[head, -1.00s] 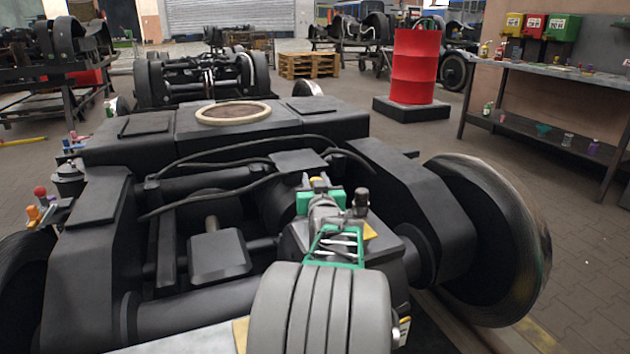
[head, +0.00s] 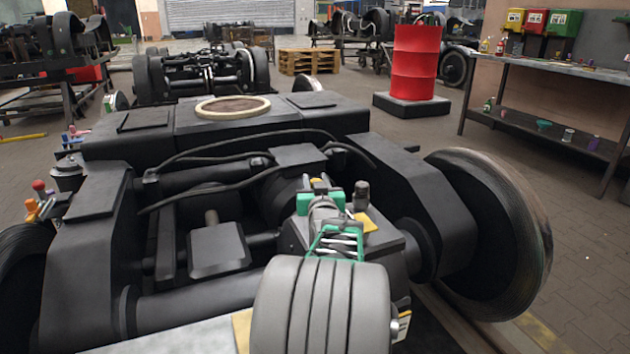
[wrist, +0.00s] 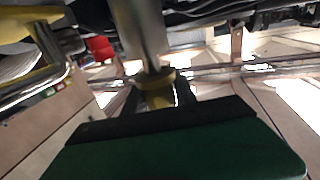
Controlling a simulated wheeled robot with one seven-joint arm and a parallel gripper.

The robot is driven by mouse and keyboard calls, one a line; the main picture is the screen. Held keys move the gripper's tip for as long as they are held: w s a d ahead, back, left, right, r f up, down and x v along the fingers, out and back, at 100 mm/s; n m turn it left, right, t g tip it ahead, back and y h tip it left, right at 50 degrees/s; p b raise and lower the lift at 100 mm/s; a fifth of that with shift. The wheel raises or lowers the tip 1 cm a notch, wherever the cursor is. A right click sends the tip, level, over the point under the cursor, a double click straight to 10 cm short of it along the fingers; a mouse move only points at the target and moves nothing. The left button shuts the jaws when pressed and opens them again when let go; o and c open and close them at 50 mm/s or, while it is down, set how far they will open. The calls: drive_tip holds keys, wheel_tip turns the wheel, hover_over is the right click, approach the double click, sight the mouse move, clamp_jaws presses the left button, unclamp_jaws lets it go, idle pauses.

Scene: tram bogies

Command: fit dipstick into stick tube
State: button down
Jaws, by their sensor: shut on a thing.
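My gripper (wrist: 158,93) is shut on a yellow piece (wrist: 159,82), which I take to be the dipstick's handle. Its black fingers stand on either side of the yellow in the wrist view. A grey metal cylinder meets the yellow collar there; I cannot tell whether it is the stick tube or part of the dipstick. In the head view my green-sided gripper (head: 320,202) is over the gearbox housing of the near bogie (head: 130,205). My arm hides the fingertips and any tube mouth.
A dark upright knob (head: 361,195) and a yellow plate (head: 366,222) are close to the right of my gripper. Black hoses (head: 215,152) cross the frame. A large wheel (head: 500,235) stands at the right. A red drum (head: 415,62) and a workbench (head: 545,72) are farther back.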

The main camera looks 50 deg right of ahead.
drive_tip(key=shift+f, duration=1)
drive_tip(key=c, duration=0.9)
unclamp_jaws()
drive_tip(key=p+v, duration=0.2)
drive_tip(key=v, duration=0.6)
